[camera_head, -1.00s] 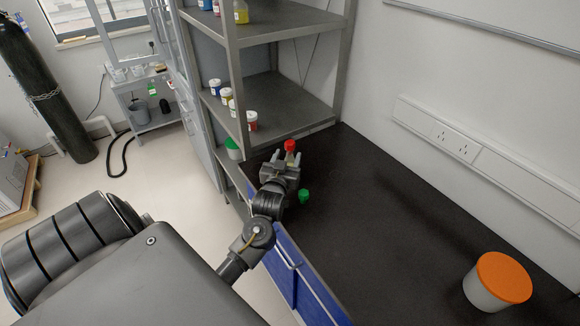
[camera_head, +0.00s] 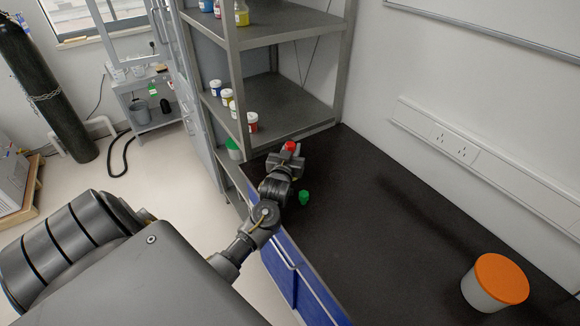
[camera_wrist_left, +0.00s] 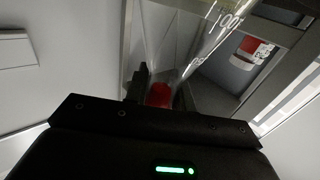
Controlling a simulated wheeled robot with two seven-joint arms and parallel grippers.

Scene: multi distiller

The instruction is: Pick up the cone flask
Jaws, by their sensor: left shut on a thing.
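The cone flask (camera_wrist_left: 185,50) is clear glass with white graduation marks, seen close up and cut off by the top edge in the left wrist view. A red stopper (camera_head: 291,146) shows at my left gripper (camera_head: 289,155) in the head view, over the far left part of the black bench. The left gripper is shut on the flask. In the head view the arm and gripper hide most of the glass, so I cannot tell whether its base touches the bench. My right gripper is not in view.
A small green-topped item (camera_head: 304,197) stands on the bench (camera_head: 390,240) close to the gripper. A metal shelf (camera_head: 285,100) with several jars rises just behind. A white tub with an orange lid (camera_head: 500,279) stands far right. The bench middle is clear.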

